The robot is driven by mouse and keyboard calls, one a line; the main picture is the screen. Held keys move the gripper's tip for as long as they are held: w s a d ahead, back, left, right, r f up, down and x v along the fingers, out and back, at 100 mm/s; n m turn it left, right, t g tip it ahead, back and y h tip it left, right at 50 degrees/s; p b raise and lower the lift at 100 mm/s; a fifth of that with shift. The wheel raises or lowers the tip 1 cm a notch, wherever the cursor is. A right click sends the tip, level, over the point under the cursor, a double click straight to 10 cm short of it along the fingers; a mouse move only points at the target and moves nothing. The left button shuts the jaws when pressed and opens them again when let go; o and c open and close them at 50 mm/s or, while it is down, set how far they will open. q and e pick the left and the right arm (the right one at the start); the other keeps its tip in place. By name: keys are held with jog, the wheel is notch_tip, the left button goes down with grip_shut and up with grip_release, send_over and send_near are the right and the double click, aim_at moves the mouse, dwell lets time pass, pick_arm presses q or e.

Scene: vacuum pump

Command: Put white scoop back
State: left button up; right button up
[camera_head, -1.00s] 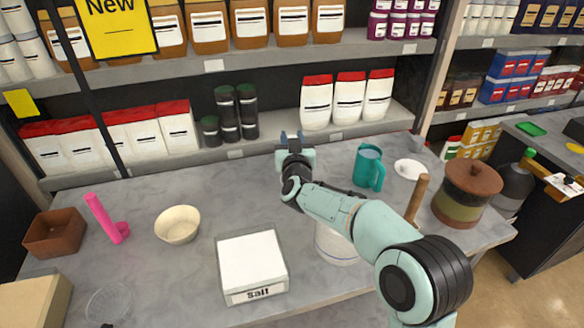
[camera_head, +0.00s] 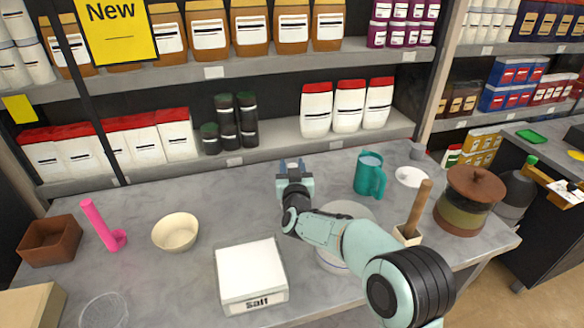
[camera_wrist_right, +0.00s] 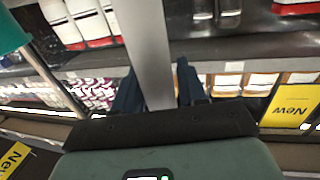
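My right gripper (camera_head: 291,166) is over the back middle of the grey counter, in front of the shelf. In the right wrist view its two dark blue fingers (camera_wrist_right: 160,85) stand apart with a long pale bar filling the gap; it appears to be the handle of the white scoop (camera_wrist_right: 150,40). The handle runs out of the top of that view, and the scoop's cup is not seen. My left gripper is not in view.
On the counter are a pink scoop (camera_head: 100,228), a cream bowl (camera_head: 175,232), a salt box (camera_head: 250,272), a teal jug (camera_head: 369,175), a white dish (camera_head: 411,176) and a lidded pot (camera_head: 466,200). A round white container (camera_head: 349,208) is partly behind my arm. The shelf edge (camera_head: 233,160) lies close behind.

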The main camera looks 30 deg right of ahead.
jog(key=shift+o, duration=0.8)
jog(key=shift+r, duration=0.25)
jog(key=b+v, duration=0.1)
jog(key=v, duration=1.1)
jog(key=shift+b, duration=0.3)
jog(key=shift+f, duration=0.15)
